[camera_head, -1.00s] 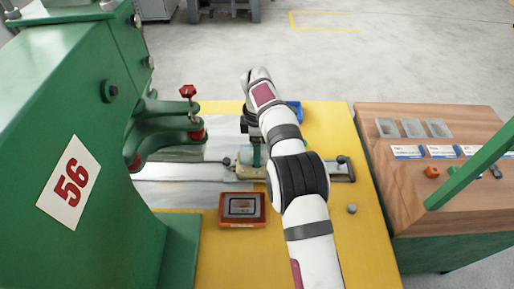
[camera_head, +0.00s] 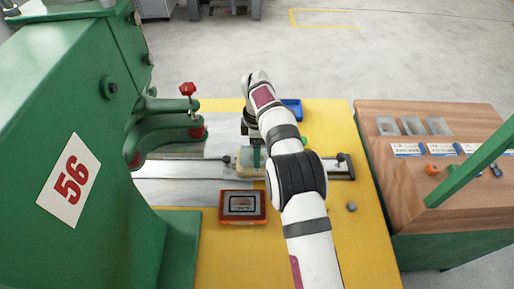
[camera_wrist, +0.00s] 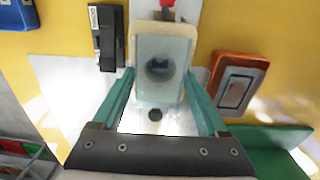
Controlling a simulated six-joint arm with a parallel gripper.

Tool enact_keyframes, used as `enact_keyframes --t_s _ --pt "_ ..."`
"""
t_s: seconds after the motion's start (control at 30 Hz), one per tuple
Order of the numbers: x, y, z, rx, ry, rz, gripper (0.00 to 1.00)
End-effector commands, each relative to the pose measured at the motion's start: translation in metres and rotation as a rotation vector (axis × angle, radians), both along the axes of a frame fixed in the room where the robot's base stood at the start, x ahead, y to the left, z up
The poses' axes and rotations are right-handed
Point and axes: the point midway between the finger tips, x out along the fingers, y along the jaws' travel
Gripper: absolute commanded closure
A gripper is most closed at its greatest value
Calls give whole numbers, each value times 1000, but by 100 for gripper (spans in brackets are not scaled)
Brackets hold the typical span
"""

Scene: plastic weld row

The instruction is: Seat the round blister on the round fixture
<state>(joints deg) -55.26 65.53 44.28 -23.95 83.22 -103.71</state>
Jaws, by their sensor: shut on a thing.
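The round blister (camera_wrist: 175,96) is a pale, see-through rectangular piece between the fingertips of my gripper (camera_wrist: 160,75). The teal fingers are shut on its two sides. The round fixture (camera_wrist: 138,30) is a cream block below or around it, with a dark round feature visible through the middle. I cannot tell whether the blister touches the fixture or sits just above it. In the head view, the cream fixture (camera_head: 242,158) lies on the slide beside the green machine, and my arm hides part of it and most of the gripper.
An orange-framed fixture (camera_head: 242,206) sits in front on the yellow table (camera_head: 365,235). A blue tray (camera_head: 292,109) stands behind my arm. The green press (camera_head: 75,110) with a red knob (camera_head: 187,89) is at left. Several blisters (camera_head: 412,126) lie on the wooden table at right.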

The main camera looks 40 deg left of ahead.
Motion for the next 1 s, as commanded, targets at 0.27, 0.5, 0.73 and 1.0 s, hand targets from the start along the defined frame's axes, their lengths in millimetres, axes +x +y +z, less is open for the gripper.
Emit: enact_keyframes --t_s 0.27,0.5,0.73,1.0 --pt "0 0 -6 0 0 1 59" --pt "0 0 -11 -1 1 0 59" --pt "0 0 -12 0 0 0 59" --pt "0 0 -12 0 0 0 0"
